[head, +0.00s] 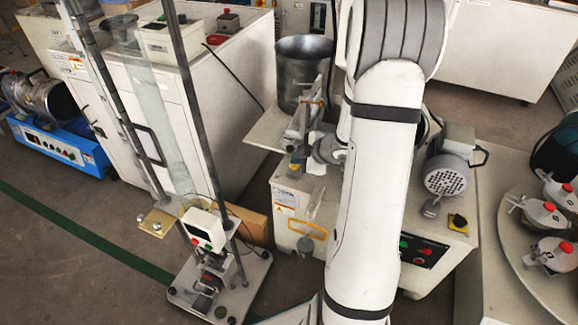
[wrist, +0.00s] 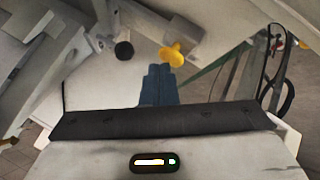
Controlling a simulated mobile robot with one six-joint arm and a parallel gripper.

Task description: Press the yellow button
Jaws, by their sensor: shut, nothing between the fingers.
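My gripper (wrist: 160,70) shows in the wrist view as two dark blue fingers side by side, shut and empty. A yellow knob-like piece (wrist: 173,55) is just beyond the fingertips, slightly right of their middle. The picture does not settle whether the fingers touch it. I cannot tell whether both views show the same yellow piece.
A grey motor (head: 446,178) stands behind the yellow button. A steel pot (head: 303,70) and a metal stand (head: 220,270) are left of my arm. A round table (head: 522,250) with red-topped devices is at right. A black knob (wrist: 124,50) is left of the fingers.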

